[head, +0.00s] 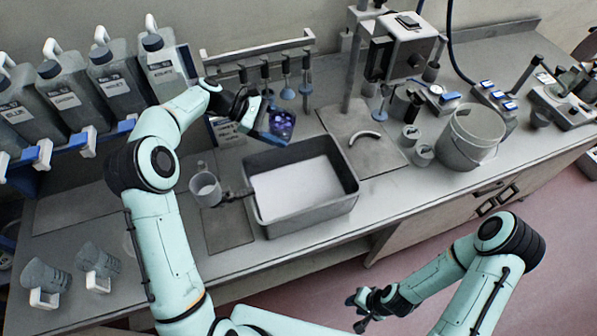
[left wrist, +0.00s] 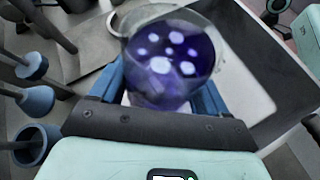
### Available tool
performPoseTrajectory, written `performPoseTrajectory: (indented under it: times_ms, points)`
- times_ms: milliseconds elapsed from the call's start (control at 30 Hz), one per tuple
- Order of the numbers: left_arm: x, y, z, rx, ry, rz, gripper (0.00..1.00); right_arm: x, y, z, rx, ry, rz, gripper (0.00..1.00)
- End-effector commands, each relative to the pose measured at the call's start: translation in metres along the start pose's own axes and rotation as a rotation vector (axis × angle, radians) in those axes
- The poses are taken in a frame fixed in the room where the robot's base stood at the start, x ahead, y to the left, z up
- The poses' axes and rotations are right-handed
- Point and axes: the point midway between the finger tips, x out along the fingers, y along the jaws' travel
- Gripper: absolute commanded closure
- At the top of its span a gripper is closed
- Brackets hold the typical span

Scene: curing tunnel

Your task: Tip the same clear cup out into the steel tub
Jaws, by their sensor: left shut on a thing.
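The clear cup (head: 283,122) holds purple-blue liquid with pale spots on its surface. My left gripper (head: 272,132) is shut on it, with a blue finger on each side of the cup in the left wrist view (left wrist: 172,62). The cup is held up near the back edge of the steel tub (head: 355,208). The tub is a grey rectangular basin with a pale, flat bottom, and it also shows behind the cup in the left wrist view (left wrist: 245,85). My right gripper (head: 358,312) is empty, its fingers apart, low in front of the bench.
A rack (head: 262,60) with hanging blue-tipped tools stands behind the cup. Grey jugs (head: 65,95) line the back left. A small beaker (head: 205,188) sits left of the tub, two measuring jugs (head: 98,262) at front left. A bucket (head: 472,138) stands to the right.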

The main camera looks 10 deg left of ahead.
Motion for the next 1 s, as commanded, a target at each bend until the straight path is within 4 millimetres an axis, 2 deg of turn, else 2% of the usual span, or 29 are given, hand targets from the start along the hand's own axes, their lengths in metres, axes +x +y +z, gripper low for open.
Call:
performPoseTrajectory:
  times_ms: [67, 1000]
  points:
    - [0.004, -0.006, 0.001, 0.049, 0.039, 0.019, 0.59, 0.001, 0.001, 0.001, 0.000, -0.001, 0.000, 0.64]
    - [0.007, -0.015, 0.012, 0.216, 0.172, 0.090, 0.59, 0.001, 0.001, 0.001, 0.001, -0.002, 0.001, 0.64]
